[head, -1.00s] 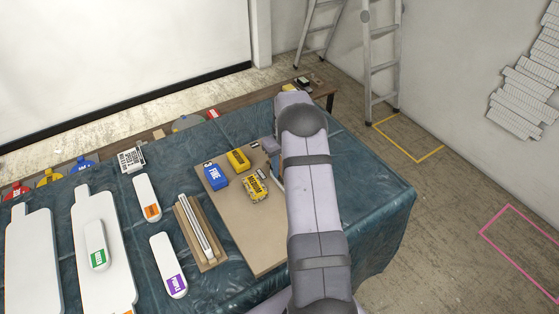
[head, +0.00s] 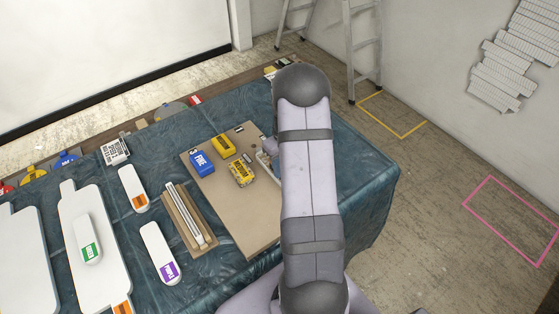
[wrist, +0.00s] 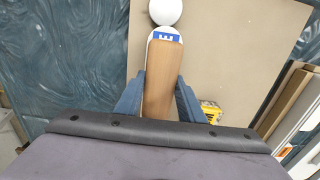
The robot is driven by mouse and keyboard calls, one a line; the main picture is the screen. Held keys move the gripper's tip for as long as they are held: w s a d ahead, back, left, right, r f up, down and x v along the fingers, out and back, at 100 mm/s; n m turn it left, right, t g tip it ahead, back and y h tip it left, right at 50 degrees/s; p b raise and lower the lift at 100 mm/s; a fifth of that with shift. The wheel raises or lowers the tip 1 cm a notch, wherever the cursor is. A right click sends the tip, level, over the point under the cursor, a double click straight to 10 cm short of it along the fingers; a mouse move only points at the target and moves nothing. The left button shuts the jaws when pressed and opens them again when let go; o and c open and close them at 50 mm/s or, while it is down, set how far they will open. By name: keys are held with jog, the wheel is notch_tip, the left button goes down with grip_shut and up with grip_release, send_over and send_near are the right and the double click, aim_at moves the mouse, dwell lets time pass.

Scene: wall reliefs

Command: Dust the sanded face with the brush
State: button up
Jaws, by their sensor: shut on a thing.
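My gripper (wrist: 160,100) is shut on a wooden handle, which I take to be the brush (wrist: 163,75). The handle points away from the wrist, with a white part and blue label at its far end. Its bristles cannot be made out. A round white shape (wrist: 166,11) shows just beyond it. The tan board (head: 233,205) lies below on the table. In the head view my arm hides most of the gripper and the held brush. I cannot tell which surface is the sanded face; a pale stepped relief (head: 510,60) is on the right wall.
The blue block (head: 201,163), yellow block (head: 223,145) and yellow MEDIUM block (head: 241,172) sit on the board. White labelled tools (head: 160,253) and white boards lie left on the blue cloth (head: 350,160). A ladder (head: 364,50) stands behind.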

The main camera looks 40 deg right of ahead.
jog(key=shift+s, duration=0.55)
jog(key=shift+w+f, duration=0.1)
jog(key=shift+w, duration=0.05)
jog(key=shift+w+b, duration=0.95)
jog(key=shift+w, duration=5.55)
jog(key=r, duration=0.1)
jog(key=r+p, duration=0.1)
jog(key=shift+w+r, duration=0.25)
jog(key=shift+r, duration=0.05)
notch_tip(320, 180, up, 2)
jog(key=shift+s+r+p, duration=0.1)
jog(key=shift+s+p, duration=0.05)
jog(key=shift+p, duration=0.65)
jog(key=shift+r+p, duration=1.2)
jog(key=shift+r, duration=0.55)
jog(key=shift+a, duration=0.15)
